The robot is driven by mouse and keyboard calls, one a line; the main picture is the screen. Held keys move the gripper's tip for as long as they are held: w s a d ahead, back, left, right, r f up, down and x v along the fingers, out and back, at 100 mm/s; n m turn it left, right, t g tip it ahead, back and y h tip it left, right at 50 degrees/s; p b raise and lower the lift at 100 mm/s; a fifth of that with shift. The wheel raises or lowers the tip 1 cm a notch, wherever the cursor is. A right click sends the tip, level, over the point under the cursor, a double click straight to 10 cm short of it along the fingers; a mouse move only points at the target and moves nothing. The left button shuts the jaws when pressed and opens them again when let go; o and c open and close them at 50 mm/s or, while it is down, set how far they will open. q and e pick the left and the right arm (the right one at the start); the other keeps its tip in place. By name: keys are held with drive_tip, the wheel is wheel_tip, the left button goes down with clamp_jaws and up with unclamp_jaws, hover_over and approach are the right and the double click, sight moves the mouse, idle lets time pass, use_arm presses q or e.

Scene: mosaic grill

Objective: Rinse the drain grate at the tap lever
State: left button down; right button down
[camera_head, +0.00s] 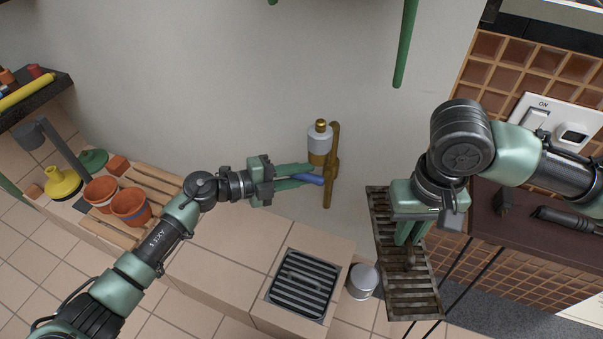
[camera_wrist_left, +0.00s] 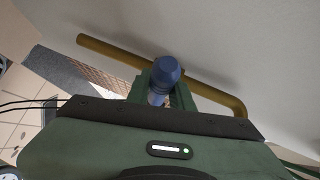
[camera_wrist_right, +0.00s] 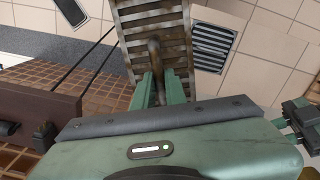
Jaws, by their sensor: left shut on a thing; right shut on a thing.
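My left gripper (camera_head: 317,176) is shut on the blue tap lever (camera_head: 308,179), which joins a brass tap pipe (camera_head: 331,190) on the wall. In the left wrist view, the lever's blue knob (camera_wrist_left: 167,70) stands up between the fingertips. My right gripper (camera_head: 408,240) is shut on the handle of the rusty slatted drain grate (camera_head: 413,305). The right wrist view shows the brown handle (camera_wrist_right: 154,55) between the fingers and the grate (camera_wrist_right: 150,17) beyond. The grate is to the right of the tap. I cannot make out any running water.
A dark slatted drain (camera_head: 303,284) is set in the tiled ledge below the tap. A white round container (camera_head: 362,279) stands between ledge and grate. Terracotta pots (camera_head: 130,207) sit on a wooden rack at left. A dark brown counter (camera_head: 535,235) is at right.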

idle(0.8)
